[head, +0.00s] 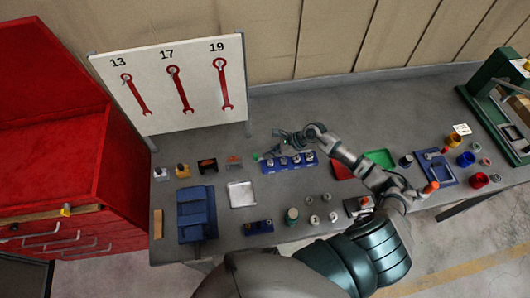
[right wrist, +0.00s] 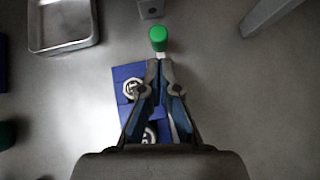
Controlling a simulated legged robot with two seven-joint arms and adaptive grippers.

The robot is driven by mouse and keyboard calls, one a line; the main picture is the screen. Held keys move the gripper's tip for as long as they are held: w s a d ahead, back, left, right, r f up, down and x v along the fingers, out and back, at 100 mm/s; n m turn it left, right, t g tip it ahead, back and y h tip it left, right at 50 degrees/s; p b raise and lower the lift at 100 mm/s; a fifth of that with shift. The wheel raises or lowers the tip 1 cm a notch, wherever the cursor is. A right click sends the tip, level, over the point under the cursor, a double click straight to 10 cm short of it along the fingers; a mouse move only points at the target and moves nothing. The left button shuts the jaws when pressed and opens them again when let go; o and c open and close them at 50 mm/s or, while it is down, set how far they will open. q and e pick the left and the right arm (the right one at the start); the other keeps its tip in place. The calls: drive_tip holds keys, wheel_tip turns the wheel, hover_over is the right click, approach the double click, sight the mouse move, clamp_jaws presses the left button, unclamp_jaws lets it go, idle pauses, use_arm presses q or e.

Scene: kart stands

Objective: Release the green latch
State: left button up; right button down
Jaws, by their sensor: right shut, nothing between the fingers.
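The green latch shows as a round green knob (right wrist: 158,33) on a short pale stem in the right wrist view. In the head view it is a small green spot (head: 256,157) at the left end of the blue block (head: 270,166). My right gripper (head: 268,153) reaches over that block from the right. In the right wrist view its fingers (right wrist: 160,66) are closed together with nothing between them, tips right by the stem. I cannot tell whether they touch it. The fingers hide part of the blue block (right wrist: 126,74) below. My left gripper is not in view.
A metal tray (head: 242,204) and a blue case (head: 196,222) lie to the left on the grey bench. A wrench board (head: 200,118) stands behind, beside a red tool cabinet (head: 120,190). A small grey block (right wrist: 151,8) sits just beyond the knob.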

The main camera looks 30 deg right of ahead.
sight(257, 156)
drive_tip(key=shift+w+a, duration=0.2)
drive_tip(key=shift+a, duration=0.1)
drive_tip(key=shift+w+a+f, duration=0.15)
drive_tip(key=shift+a, duration=0.35)
drive_tip(key=a, duration=0.2)
drive_tip(key=shift+w+a, duration=0.35)
drive_tip(key=shift+a, duration=0.05)
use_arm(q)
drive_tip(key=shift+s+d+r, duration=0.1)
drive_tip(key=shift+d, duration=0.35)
use_arm(e)
drive_tip(key=shift+s+d, duration=0.1)
drive_tip(key=shift+d, duration=0.05)
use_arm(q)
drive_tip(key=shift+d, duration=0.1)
